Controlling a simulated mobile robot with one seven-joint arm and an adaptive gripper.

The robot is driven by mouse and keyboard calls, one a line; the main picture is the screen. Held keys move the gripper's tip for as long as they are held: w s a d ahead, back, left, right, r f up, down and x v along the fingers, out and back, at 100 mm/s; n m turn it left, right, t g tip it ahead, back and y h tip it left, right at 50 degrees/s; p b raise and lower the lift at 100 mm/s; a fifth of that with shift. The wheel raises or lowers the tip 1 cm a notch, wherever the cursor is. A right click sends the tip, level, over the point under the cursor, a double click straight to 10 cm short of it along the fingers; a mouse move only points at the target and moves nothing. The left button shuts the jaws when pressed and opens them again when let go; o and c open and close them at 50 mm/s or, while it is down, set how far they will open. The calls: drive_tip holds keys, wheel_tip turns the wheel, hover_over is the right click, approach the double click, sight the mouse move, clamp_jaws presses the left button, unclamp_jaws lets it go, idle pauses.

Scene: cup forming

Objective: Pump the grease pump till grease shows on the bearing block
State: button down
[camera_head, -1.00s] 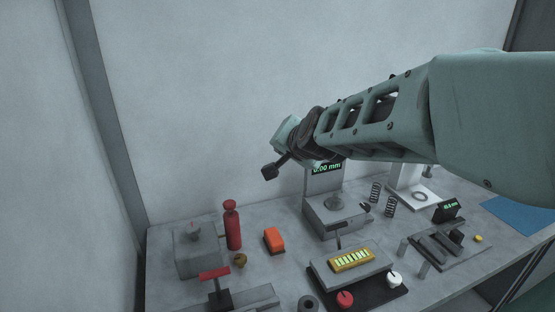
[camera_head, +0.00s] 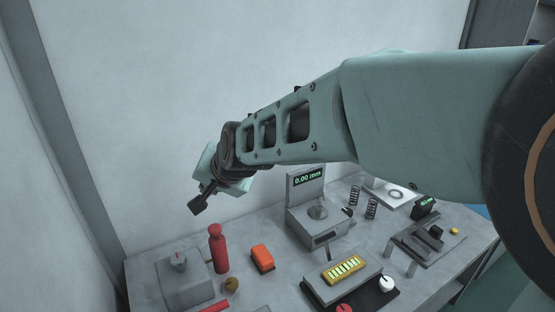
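A red cylinder with a narrower top (camera_head: 218,250) stands upright at the back left of the bench; it may be the grease pump, but I cannot tell for sure. Left of it is a grey block (camera_head: 186,290) with a small round fitting (camera_head: 179,262) on top, possibly the bearing block. I make out no grease on it. My gripper (camera_head: 196,210) hangs in the air above the red cylinder in the picture, apart from the bench, pointing down and left. Its dark fingers are small and it appears empty; whether they are open is unclear.
A brass-coloured round piece (camera_head: 232,285) and an orange box (camera_head: 263,258) lie right of the red cylinder. A grey gauge stand (camera_head: 318,222) reads 0.00 mm. A red bar (camera_head: 213,306) is cut off at the bottom edge.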

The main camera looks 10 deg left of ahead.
sight(215, 228)
idle(0.3)
wheel_tip(215, 228, down, 9)
drive_tip(key=b, duration=0.7)
drive_tip(key=shift+b, duration=0.4)
idle(0.9)
drive_tip(key=shift+f+b, duration=0.35)
drive_tip(key=shift+s+d+f+b, duration=0.1)
drive_tip(key=shift+f+b, duration=1)
drive_tip(key=shift+f, duration=0.25)
idle(1.2)
drive_tip(key=shift+r, duration=0.15)
drive_tip(key=shift+r+p, duration=1.45)
drive_tip(key=shift+r, duration=0.15)
